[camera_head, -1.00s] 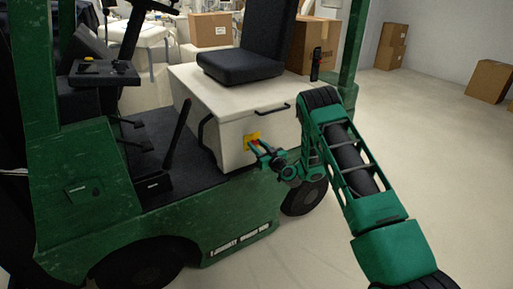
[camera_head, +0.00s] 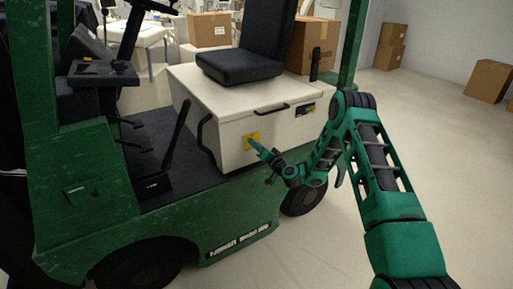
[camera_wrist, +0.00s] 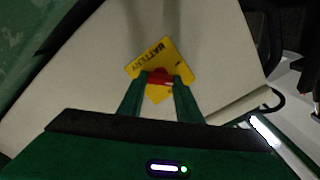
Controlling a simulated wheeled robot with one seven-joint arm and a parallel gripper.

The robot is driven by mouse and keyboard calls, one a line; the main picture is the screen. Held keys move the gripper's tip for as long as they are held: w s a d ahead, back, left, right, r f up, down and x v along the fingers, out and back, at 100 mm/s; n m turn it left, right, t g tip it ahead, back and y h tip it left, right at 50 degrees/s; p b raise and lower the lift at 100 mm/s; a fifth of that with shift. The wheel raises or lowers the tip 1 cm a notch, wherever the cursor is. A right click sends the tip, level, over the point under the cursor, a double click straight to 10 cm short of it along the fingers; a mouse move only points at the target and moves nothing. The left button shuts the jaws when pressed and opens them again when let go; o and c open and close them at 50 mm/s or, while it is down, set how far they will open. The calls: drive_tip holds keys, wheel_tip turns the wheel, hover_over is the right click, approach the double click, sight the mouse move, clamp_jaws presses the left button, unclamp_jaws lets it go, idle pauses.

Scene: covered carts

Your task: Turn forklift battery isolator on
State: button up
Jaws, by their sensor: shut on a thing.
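The battery isolator is a red handle (camera_wrist: 159,77) on a yellow plate (camera_wrist: 174,53) marked "BATTERY". The plate (camera_head: 251,140) sits on the side of the forklift's white battery box (camera_head: 228,140), below the seat. In the wrist view my gripper (camera_wrist: 160,82) has its two green fingers on either side of the red handle, shut on it. In the head view my gripper (camera_head: 257,146) reaches the plate from the right and hides the handle. The handle's exact on or off angle is hard to tell.
The green forklift (camera_head: 215,205) fills the left and middle. A black seat (camera_head: 240,65) is on the box, and a black lever (camera_head: 178,135) stands in the footwell. Cardboard boxes (camera_head: 488,80) are at the back right. The floor on the right is clear.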

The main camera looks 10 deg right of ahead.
drive_tip(key=shift+d+f+m, duration=0.15)
drive_tip(key=shift+m, duration=1.4)
drive_tip(key=shift+d+f+m, duration=0.15)
drive_tip(key=shift+m, duration=1.35)
drive_tip(key=shift+d+f+m, duration=0.15)
drive_tip(key=shift+m, duration=1.4)
drive_tip(key=o, duration=1)
drive_tip(key=shift+o, duration=0.2)
drive_tip(key=shift+a+r, duration=0.15)
drive_tip(key=shift+a, duration=0.05)
drive_tip(key=v, duration=1)
drive_tip(key=shift+s+d, duration=0.2)
drive_tip(key=shift+s, duration=0.15)
